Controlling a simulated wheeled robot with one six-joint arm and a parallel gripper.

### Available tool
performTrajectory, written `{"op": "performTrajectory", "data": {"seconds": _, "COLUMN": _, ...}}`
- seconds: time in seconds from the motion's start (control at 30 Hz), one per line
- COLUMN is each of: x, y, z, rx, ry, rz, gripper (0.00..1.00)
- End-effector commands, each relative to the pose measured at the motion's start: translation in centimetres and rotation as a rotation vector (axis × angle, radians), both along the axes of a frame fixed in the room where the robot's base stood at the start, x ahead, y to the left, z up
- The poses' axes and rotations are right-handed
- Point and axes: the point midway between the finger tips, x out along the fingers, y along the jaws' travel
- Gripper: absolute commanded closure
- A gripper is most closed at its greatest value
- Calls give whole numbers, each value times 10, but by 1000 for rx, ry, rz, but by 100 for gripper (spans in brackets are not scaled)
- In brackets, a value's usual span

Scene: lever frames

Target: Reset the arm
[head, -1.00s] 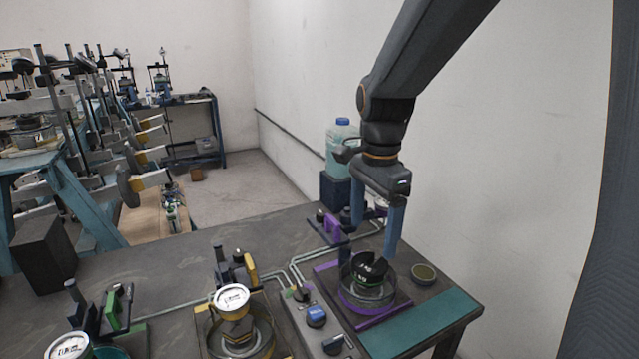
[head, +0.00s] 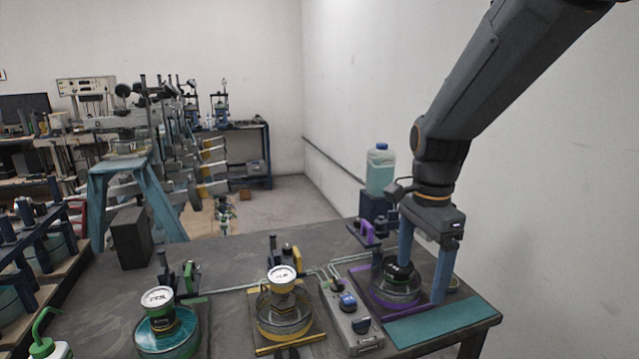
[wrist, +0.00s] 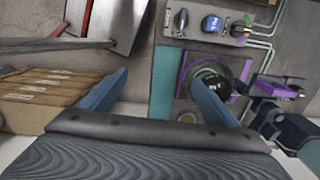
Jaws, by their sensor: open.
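My gripper (head: 421,275) is open, its two blue fingers pointing down at the right end of the workbench (head: 235,262). In the head view the fingers appear on either side of a glass dish with a black-topped object (head: 398,270), on a purple-edged plate. In the wrist view the fingers (wrist: 160,85) are wide apart with nothing between their tips. There the black-topped object (wrist: 218,87) shows partly behind the right finger. I cannot tell whether the fingers touch the dish.
A yellow-edged station with a white-faced gauge (head: 281,278) and a green one (head: 157,297) stand to the left. A grey control box with a blue knob (head: 347,301) lies between. A blue-capped jug (head: 380,168) stands behind my gripper. The wall is close on the right.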

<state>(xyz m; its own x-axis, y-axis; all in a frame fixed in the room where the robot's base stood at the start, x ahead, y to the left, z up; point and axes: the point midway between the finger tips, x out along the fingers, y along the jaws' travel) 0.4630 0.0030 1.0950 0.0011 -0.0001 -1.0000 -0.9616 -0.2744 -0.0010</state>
Motion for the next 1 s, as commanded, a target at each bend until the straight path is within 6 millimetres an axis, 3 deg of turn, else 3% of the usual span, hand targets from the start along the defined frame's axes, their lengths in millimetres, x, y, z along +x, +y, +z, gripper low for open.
{"op": "performTrajectory", "data": {"seconds": 0.27, "x": -8, "y": -1, "z": -11, "rx": 0, "ry": -10, "rz": 117, "gripper": 18}}
{"op": "performTrajectory", "data": {"seconds": 0.57, "x": -24, "y": 0, "z": -32, "rx": -5, "ry": -34, "rz": 363, "gripper": 18}}
{"op": "performTrajectory", "data": {"seconds": 0.77, "x": -45, "y": -1, "z": -55, "rx": -18, "ry": -57, "rz": 635, "gripper": 18}}
{"op": "performTrajectory", "data": {"seconds": 1.0, "x": -79, "y": -1, "z": -88, "rx": -56, "ry": -93, "rz": 1084, "gripper": 18}}
